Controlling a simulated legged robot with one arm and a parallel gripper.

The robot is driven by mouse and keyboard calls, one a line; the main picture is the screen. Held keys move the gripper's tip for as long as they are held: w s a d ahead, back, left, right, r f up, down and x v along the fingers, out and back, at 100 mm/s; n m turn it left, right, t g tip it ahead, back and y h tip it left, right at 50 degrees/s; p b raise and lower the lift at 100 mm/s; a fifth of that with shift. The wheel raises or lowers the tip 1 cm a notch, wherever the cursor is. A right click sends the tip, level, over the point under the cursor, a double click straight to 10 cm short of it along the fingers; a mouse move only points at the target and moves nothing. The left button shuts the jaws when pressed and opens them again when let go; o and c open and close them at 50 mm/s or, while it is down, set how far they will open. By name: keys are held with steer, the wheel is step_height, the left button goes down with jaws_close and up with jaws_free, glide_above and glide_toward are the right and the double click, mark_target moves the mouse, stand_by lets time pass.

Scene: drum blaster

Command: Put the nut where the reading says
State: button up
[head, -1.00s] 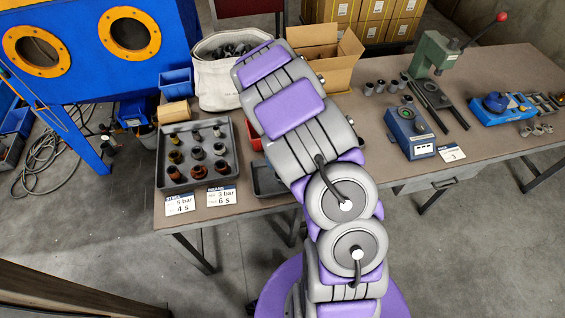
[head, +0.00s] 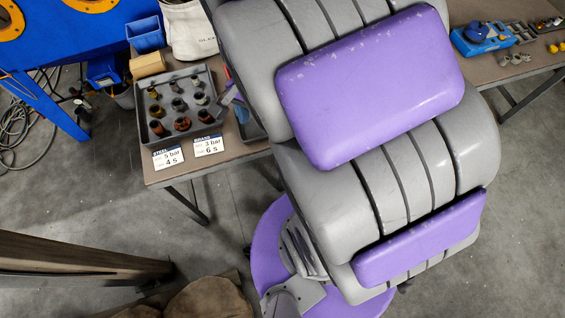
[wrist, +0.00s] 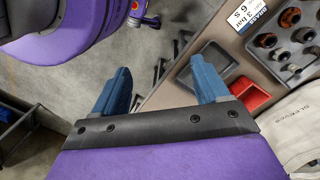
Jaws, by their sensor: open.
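My gripper (wrist: 162,82) is open and empty in the wrist view, its two blue fingers apart above the floor and the table's edge. I cannot single out the nut. Several small silver pieces (head: 513,59) and yellow pieces (head: 556,47) lie at the right end of the table, too small to identify. A blue device (head: 486,36) stands beside them. A grey tray (head: 141,118) holds rows of dark and rusty fittings. Before it, a steel card (head: 168,158) reads 5 bar, 4 s, and a brass card (head: 209,146) reads 3 bar, 6 s. My arm hides the table's middle.
In the wrist view, an empty grey bin (wrist: 211,65) and a red bin (wrist: 249,96) sit side by side near the edge. A pale bag (head: 190,32) and a blue bin (head: 145,34) stand behind the tray. A blue cabinet (head: 75,30) is far left.

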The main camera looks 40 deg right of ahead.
steer(key=s+a+r+n, duration=0.1)
steer(key=s+n, duration=0.5)
steer(key=s+a+r+n, duration=0.1)
steer(key=s+r+n, duration=0.1)
steer(key=s+n, duration=0.4)
steer(key=shift+s+a+r+n+g, duration=0.15)
steer(key=shift+s+a+n+g, duration=0.2)
steer(key=shift+s, duration=0.4)
